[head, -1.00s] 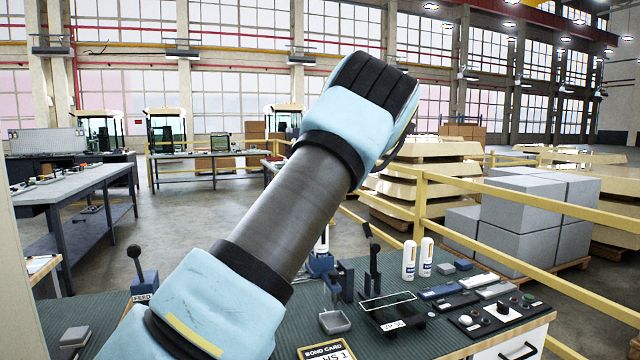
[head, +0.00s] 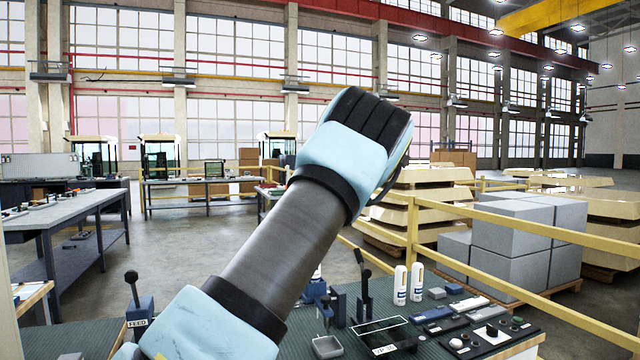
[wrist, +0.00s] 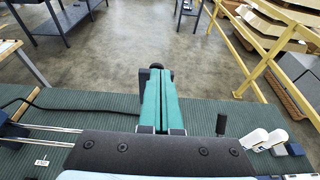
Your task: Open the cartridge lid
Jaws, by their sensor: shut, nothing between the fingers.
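Two white upright cartridges (head: 400,285) stand side by side on the green bench top; they also show in the wrist view (wrist: 256,138). A dark flat frame with a pale outline and a label (head: 380,335) lies to their left; I cannot tell whether it is the cartridge lid. No lid can be made out clearly. My gripper (wrist: 157,74) shows in the wrist view as two teal fingers pressed together, empty, above the bench's far edge and left of the cartridges. In the head view my arm hides the fingers.
A yellow rail (head: 500,275) runs behind, with grey blocks (head: 510,240) beyond. Open floor lies past the bench.

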